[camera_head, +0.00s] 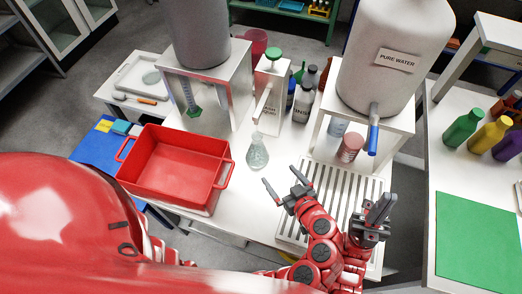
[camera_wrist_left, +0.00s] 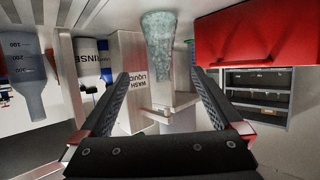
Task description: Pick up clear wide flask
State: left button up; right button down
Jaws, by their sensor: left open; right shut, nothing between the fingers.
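The clear wide flask (camera_head: 257,153) stands on the white table, just right of the red bin. In the left wrist view the flask (camera_wrist_left: 160,42) is at top centre, between and beyond the fingertips. My left gripper (camera_head: 280,176) is open and empty, on the near right side of the flask, with a small gap to it. Its spread fingers (camera_wrist_left: 162,80) also show in the left wrist view. My right gripper (camera_head: 384,203) is shut and empty, over the slotted rack's right side.
A red bin (camera_head: 224,174) is left of the flask. A wash liquid container (camera_head: 269,97) and a rinse bottle (camera_head: 302,103) stand behind it. The pure water tank (camera_head: 388,52) is on a white stand to the right. A slotted rack (camera_head: 347,183) lies under my arms.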

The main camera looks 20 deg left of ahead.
aim_at(261, 153)
pick_arm(q)
jog(key=p+x, duration=0.1)
jog(key=x, duration=1)
jog(key=shift+a, duration=0.2)
jog(key=p+x, duration=0.2)
jog(key=x, duration=0.2)
jog(key=shift+w+a+f, duration=0.1)
jog(key=shift+w+a, duration=0.1)
jog(key=shift+w, duration=0.05)
jog(key=shift+w+a+f+p, duration=0.25)
jog(key=shift+f+p, duration=0.05)
grip_shut()
